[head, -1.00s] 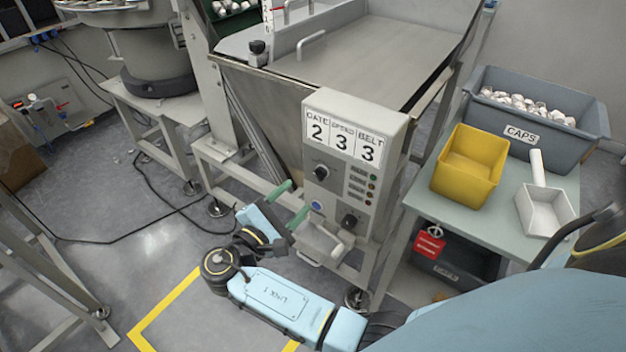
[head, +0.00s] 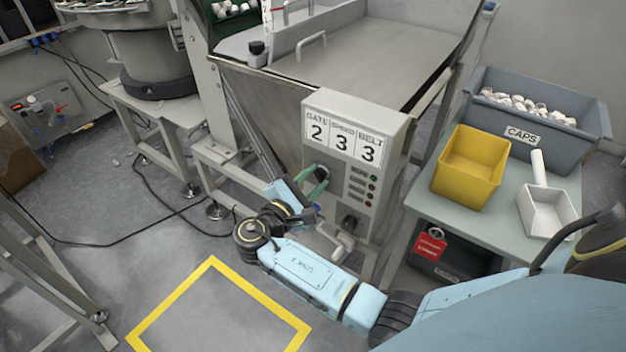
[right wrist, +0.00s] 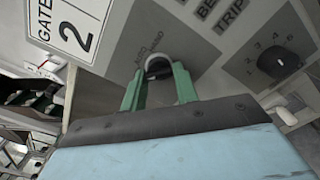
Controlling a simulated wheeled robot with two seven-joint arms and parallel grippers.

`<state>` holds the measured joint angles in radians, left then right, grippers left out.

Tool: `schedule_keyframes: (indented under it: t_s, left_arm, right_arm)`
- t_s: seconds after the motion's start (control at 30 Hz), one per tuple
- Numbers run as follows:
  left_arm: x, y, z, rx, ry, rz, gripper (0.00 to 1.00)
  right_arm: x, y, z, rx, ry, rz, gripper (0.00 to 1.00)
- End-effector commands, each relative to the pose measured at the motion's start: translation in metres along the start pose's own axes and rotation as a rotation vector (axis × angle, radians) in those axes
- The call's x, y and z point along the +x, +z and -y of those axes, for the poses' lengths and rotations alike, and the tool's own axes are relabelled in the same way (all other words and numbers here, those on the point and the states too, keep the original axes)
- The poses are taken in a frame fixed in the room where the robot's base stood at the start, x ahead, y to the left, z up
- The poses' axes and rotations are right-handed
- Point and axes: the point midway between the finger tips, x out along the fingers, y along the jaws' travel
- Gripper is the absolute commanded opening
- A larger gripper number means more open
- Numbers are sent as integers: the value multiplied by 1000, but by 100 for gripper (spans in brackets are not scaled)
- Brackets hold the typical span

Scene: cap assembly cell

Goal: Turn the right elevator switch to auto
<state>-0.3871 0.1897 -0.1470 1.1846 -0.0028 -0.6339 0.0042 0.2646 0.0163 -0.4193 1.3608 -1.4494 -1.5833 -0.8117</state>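The grey control box (head: 394,135) stands on the front of the hopper stand. In the right wrist view the fingers (right wrist: 159,76) stand apart, one on each side of the switch; firm contact is not visible. A second dark knob (head: 350,222) sits lower on the box and shows with numbers in the right wrist view (right wrist: 286,58). My left gripper is not in view.
Number plates (head: 342,130) read 2, 3, 3. Several small buttons (head: 371,187) line the box's right side. A pale handle (head: 338,243) juts out below. At right a table (head: 448,212) bears a yellow bin (head: 467,185), a white scoop (head: 548,215) and a grey caps crate (head: 590,140).

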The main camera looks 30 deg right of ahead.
Motion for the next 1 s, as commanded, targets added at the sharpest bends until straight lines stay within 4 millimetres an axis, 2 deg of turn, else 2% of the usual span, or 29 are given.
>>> schedule_keyframes:
  t_s: [0.03,0.17,0.53,1.0]
  left_arm:
    - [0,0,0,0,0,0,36]
    - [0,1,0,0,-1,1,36]
    - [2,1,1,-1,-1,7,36]
    - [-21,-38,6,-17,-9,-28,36]
  right_arm:
    - [0,0,0,0,0,0,23]
    - [0,0,0,0,0,0,6]
    - [0,-1,0,68,-2,0,6]
    - [0,-1,0,432,-2,1,6]
